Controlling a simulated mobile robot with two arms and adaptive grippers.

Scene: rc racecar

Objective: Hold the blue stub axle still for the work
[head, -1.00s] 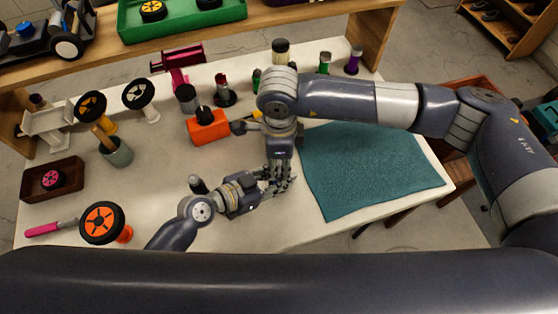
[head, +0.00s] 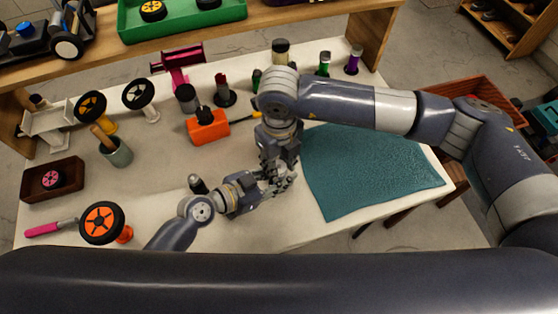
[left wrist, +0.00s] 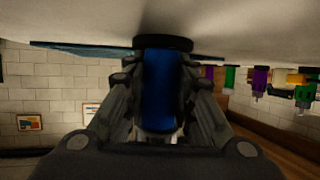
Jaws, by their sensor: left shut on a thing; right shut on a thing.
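The blue stub axle (left wrist: 160,88) stands upright in the middle of the left wrist view, with a dark round end at the picture's top. The fingers of my left gripper (left wrist: 160,105) are shut on it from both sides. In the head view my left gripper (head: 268,186) is low at the front middle of the table, and the axle is hidden there by the grippers. My right gripper (head: 273,170) comes down from above, right beside the left one. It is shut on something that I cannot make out.
A teal mat (head: 370,172) covers the table's right side. Behind the grippers stand an orange block (head: 207,128), dark posts (head: 187,97) and a magenta stand (head: 179,66). An orange-hubbed wheel (head: 101,223) is at front left. A wooden shelf (head: 200,33) spans the back.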

